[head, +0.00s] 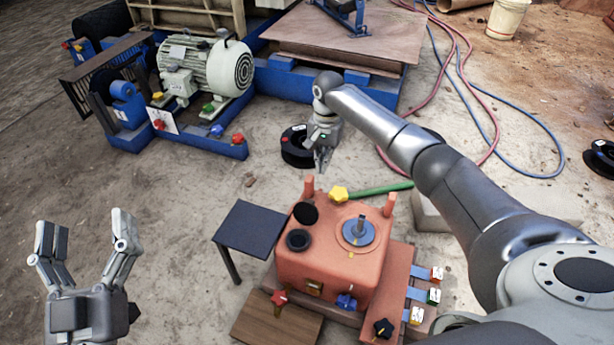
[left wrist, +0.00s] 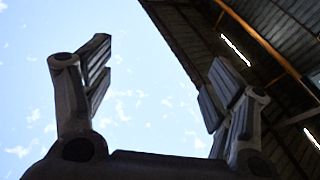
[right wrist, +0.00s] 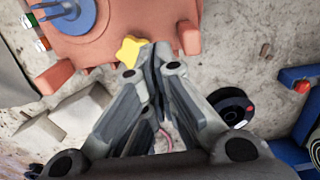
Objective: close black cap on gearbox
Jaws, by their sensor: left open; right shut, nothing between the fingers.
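The orange gearbox (head: 320,275) stands right of centre in the head view. On its top left are two round black parts: a disc (head: 305,213), which looks like the raised black cap, and a dark-rimmed round part (head: 298,240) just in front of it. I cannot tell how they join. My right gripper (head: 321,166) is shut and empty, above and beyond the gearbox's back edge. In the right wrist view its fingertips (right wrist: 155,60) appear beside the yellow knob (right wrist: 130,52); the cap is not visible there. My left gripper (head: 86,232) is open and empty, far left of the gearbox.
A small dark table (head: 250,228) stands left of the gearbox. A green bar (head: 380,190) lies behind it. A blue disc with a post (head: 359,231) sits on its top. A black spool (head: 298,148) and a motor (head: 205,65) are behind. Floor at left is clear.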

